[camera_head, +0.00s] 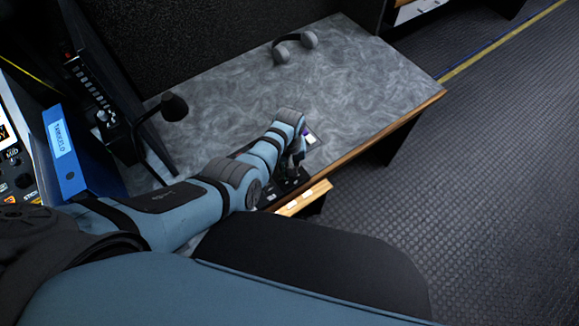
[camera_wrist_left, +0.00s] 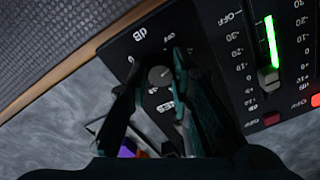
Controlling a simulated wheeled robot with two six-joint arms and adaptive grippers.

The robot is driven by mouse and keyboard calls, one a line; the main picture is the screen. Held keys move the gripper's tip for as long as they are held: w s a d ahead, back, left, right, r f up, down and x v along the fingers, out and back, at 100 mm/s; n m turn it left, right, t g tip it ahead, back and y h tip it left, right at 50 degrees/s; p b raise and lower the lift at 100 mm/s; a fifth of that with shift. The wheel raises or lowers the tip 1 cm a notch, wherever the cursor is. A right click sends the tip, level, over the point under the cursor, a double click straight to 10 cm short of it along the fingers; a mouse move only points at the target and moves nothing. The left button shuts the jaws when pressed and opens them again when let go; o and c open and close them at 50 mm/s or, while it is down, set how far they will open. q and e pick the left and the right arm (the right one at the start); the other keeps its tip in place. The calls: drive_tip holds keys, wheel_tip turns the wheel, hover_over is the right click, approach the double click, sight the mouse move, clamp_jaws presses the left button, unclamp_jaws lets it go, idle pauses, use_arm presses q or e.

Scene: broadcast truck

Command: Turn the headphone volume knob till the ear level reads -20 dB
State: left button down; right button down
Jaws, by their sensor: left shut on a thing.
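A small round grey knob (camera_wrist_left: 159,76) sits on the dark panel (camera_wrist_left: 205,22) in the left wrist view, with upside-down lettering around it. My left gripper (camera_wrist_left: 154,82) has one finger on either side of the knob and is shut on it. In the head view my left gripper (camera_head: 294,160) reaches down onto the same panel at the desk's front edge, and my arm hides most of it. I cannot read a level number for the knob. My right gripper is not in view.
Beside the knob is a fader with a lit green bar (camera_wrist_left: 270,42), a dB scale and a red button (camera_wrist_left: 315,100). Grey headphones (camera_head: 295,46) lie at the back of the desk (camera_head: 345,75). A blue binder (camera_head: 65,150) and a black gooseneck microphone (camera_head: 173,107) stand left.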

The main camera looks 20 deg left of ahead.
use_arm(q)
drive_tip(key=c, duration=1.4)
unclamp_jaws()
wheel_tip(320, 180, up, 12)
